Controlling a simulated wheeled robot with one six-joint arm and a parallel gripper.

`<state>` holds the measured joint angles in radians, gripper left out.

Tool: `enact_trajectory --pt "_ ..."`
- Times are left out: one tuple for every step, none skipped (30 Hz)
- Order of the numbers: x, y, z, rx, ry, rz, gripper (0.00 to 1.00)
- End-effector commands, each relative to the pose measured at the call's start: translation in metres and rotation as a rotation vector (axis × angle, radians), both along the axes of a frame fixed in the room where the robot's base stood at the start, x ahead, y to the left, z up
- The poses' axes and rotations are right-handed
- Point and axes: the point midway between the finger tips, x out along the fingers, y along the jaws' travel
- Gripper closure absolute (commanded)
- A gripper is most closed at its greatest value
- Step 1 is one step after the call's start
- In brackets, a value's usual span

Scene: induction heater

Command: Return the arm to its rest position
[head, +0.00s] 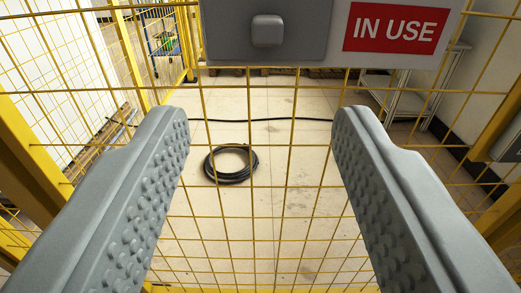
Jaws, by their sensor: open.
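My gripper (262,128) is open and empty. Its two grey fingers with bumpy inner faces reach up from the lower left and lower right, wide apart. Between and beyond the fingers is a yellow wire mesh fence (252,190). The rest position itself is not marked by anything in view.
A grey box (267,30) with a knob and a red IN USE sign (396,27) are at the top, on the fence. Behind the mesh, a coiled black hose (231,164) lies on the pale floor. A metal shelf (410,85) stands at the back right. Yellow posts (30,165) flank the mesh.

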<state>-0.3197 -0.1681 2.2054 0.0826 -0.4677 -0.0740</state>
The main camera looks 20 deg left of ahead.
Motion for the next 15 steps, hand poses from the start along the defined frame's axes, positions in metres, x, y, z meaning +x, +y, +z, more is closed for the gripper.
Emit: enact_trajectory --pt "0.0 0.0 0.0 0.0 0.0 0.0 0.51" --pt "0.0 0.0 0.0 0.0 0.0 0.0 0.51" --pt "0.0 0.0 0.0 0.0 0.0 0.0 0.51" --pt "0.0 0.0 0.0 0.0 0.0 0.0 0.51" --pt "0.0 0.0 0.0 0.0 0.0 0.0 0.51" --pt "0.0 -0.001 0.001 0.0 0.0 -0.001 0.51" --pt "-0.001 -0.002 0.002 0.0 0.0 -0.002 0.51" --pt "-0.003 -0.003 0.003 0.0 -0.001 -0.003 0.51" --pt "-0.006 -0.007 0.006 0.001 -0.001 -0.006 0.51" --pt "-0.008 -0.01 0.008 0.001 -0.001 -0.009 0.51" --pt "-0.012 -0.014 0.012 0.001 -0.001 -0.013 0.51" --pt "-0.019 -0.021 0.017 0.002 0.0 -0.018 0.51" --pt "-0.024 -0.026 0.021 0.002 0.001 -0.023 0.51" --pt "-0.03 -0.033 0.026 0.002 0.0 -0.029 0.51" --pt "-0.039 -0.042 0.032 0.003 0.002 -0.037 0.51"
